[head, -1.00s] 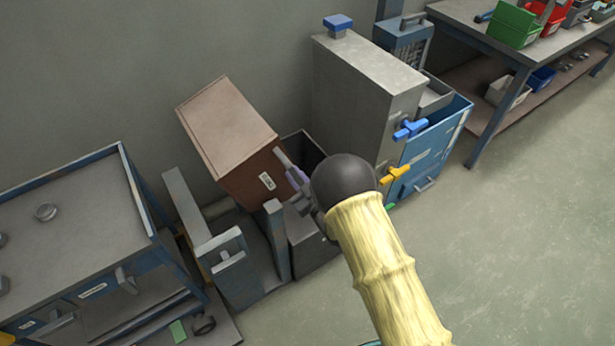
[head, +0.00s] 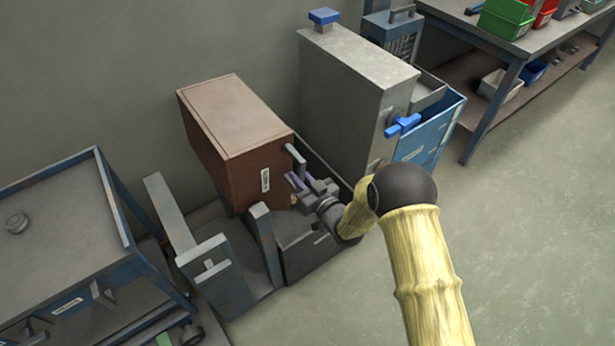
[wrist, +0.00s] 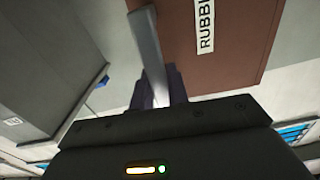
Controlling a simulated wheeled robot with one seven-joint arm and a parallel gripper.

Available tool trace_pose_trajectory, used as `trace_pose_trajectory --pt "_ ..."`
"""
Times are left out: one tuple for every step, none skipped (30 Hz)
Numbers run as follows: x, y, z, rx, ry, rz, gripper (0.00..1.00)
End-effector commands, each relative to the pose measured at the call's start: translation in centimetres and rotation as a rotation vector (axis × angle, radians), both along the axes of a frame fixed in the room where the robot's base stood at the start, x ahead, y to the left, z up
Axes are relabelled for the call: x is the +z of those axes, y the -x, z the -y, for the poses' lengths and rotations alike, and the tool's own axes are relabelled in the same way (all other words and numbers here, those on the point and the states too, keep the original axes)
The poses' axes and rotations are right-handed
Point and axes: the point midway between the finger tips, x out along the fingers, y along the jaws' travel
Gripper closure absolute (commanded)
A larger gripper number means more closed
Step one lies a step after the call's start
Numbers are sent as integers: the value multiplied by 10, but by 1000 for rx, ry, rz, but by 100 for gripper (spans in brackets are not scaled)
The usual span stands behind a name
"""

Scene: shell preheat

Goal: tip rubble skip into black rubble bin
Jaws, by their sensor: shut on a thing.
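The rubble skip (head: 215,130) is a brown box with a white label on its front, partly readable as "RUBB" in the wrist view (wrist: 235,45). It is tipped over, with its label running upright in the head view, and hangs at the left of the black rubble bin (head: 305,256). A closed side faces up. The skip's mouth and any contents are hidden. My gripper (head: 300,185) is shut on the skip's grey bar handle (wrist: 148,50), with the purple fingers around its lower end. The bin's inside is mostly hidden by the skip and my gripper.
A grey stand with posts (head: 215,262) is left of the bin, beside a blue-framed bench (head: 70,225). A tall grey cabinet (head: 350,90) with a blue handle stands right of the bin. A shelf table (head: 480,45) is at the back right. The floor at right is clear.

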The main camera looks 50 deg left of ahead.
Motion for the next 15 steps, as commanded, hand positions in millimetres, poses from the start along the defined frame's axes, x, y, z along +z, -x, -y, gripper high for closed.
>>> trace_pose_trajectory --pt "-2 -2 0 -5 1 -7 100" --pt "-2 -2 0 -4 1 -9 100" --pt "-2 -2 0 -3 2 -11 100" --pt "-2 -1 0 -3 1 -12 100" --pt "-3 -1 0 -2 1 -13 100" --pt "-3 -1 0 -3 2 -14 100" --pt "-3 -1 0 -3 2 -14 100" --pt "-3 -1 0 -3 2 -14 100" --pt "-3 -2 0 -3 3 -14 100" --pt "-3 -2 0 -4 3 -14 100" --pt "-3 -2 0 -4 3 -14 100" --pt "-4 -2 0 -4 4 -15 100" --pt "-4 -2 1 -5 4 -15 100" --pt "-4 -2 1 -5 4 -15 100" --pt "-4 -2 1 -4 5 -15 76"
